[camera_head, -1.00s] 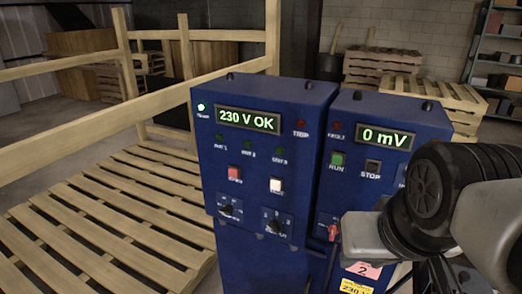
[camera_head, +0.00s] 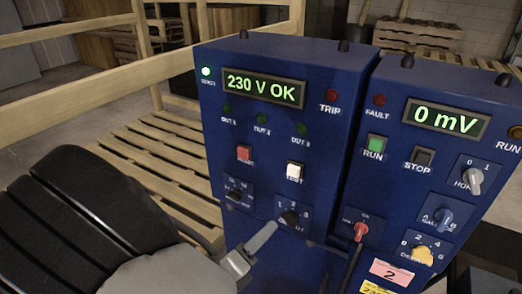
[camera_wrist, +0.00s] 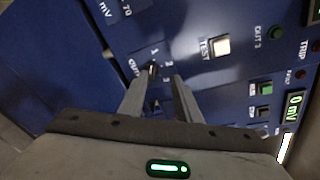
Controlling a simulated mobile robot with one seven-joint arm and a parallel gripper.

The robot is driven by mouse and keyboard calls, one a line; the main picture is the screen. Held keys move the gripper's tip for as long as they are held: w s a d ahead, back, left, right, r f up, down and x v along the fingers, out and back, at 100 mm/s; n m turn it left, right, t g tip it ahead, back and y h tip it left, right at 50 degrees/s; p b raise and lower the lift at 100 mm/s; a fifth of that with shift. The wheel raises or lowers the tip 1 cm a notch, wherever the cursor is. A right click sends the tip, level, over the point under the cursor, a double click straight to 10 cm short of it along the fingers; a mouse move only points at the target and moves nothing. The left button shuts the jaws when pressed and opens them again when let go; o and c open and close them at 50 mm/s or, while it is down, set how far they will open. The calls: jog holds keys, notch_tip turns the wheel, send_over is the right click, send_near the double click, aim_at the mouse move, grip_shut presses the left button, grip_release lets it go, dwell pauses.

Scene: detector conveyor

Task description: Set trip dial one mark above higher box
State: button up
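A blue control panel (camera_head: 265,145) shows "230 V OK". A small dark dial (camera_head: 236,194) sits at its lower left, its lettering too small to read in the head view. In the wrist view, a scale plate (camera_wrist: 108,10) marked mV with a 70 is cut off at the top edge. Another dark dial (camera_head: 290,217), marked 1, 2, 3, is to its right and also shows in the wrist view (camera_wrist: 153,70). My gripper (camera_wrist: 158,78) is open, with fingertips apart near this numbered dial; contact is unclear. In the head view, my gripper (camera_head: 264,237) is just below that dial.
The left panel has a red button (camera_head: 244,153) and a white TEST button (camera_head: 295,171). Wooden pallets and rails stand behind.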

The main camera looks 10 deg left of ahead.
jog(key=s+a+f+n+t+y, duration=0.2)
jog(key=a+n+y, duration=0.2)
jog(key=a+n, duration=0.15)
jog(key=s+a+f+n+t+y, duration=0.1)
jog(key=a+f+n+y, duration=0.2)
jog(key=a+n, duration=0.25)
jog(key=b, duration=0.1)
send_near(233, 199)
jog(key=w, duration=0.9)
jog(key=shift+f, duration=0.15)
jog(key=c, duration=0.7)
